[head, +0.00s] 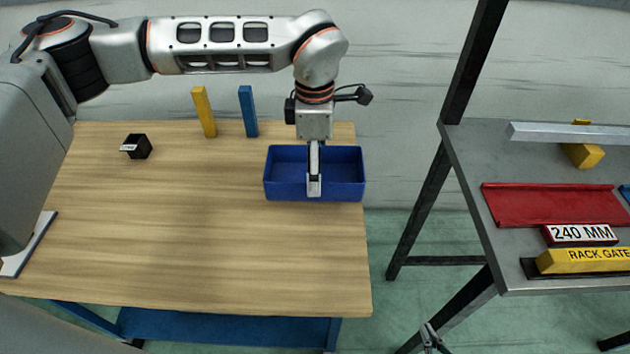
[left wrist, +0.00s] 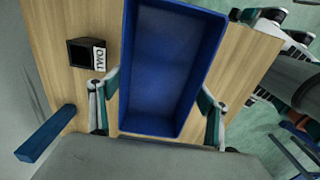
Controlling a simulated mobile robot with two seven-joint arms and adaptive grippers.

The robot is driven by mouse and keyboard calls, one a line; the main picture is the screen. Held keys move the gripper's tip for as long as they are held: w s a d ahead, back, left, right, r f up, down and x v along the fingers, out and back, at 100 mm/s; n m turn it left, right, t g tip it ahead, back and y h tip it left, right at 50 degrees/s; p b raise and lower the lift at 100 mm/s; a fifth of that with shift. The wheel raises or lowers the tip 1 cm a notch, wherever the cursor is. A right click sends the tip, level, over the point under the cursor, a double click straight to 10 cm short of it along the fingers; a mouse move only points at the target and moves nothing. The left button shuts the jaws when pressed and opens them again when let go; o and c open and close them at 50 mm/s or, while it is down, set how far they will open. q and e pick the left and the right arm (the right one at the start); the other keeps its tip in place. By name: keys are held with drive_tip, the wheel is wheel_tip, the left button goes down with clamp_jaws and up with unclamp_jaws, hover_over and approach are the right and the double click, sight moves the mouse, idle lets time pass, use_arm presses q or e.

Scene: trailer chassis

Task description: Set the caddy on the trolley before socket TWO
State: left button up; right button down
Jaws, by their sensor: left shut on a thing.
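The caddy is an open blue box (head: 290,189) at the back right of the wooden-topped trolley (head: 200,250). My left gripper (head: 314,186) is shut on it from above, a finger on each side in the left wrist view (left wrist: 160,110). No gap shows under the caddy; I cannot tell if it bears on the top. Socket TWO (left wrist: 85,54) is a small black box with a white label, close beside the caddy in the left wrist view. It is hidden in the head view. My right gripper (head: 430,337) is low, right of the trolley; its jaw opening is unclear.
A yellow post (head: 203,112) and a blue post (head: 248,112) stand at the trolley's back edge. Another small black box (head: 138,147) sits at the back left. The trolley's front is clear. A grey bench (head: 475,160) at the right carries a red tray (head: 535,204) and labelled blocks.

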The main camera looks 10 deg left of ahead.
use_arm(q)
drive_tip(key=shift+w+f, duration=0.1)
drive_tip(key=shift+f, duration=2.5)
drive_tip(key=o, duration=1.3)
drive_tip(key=shift+f, duration=0.15)
drive_tip(key=shift+c, duration=0.2)
wheel_tip(320, 180, up, 12)
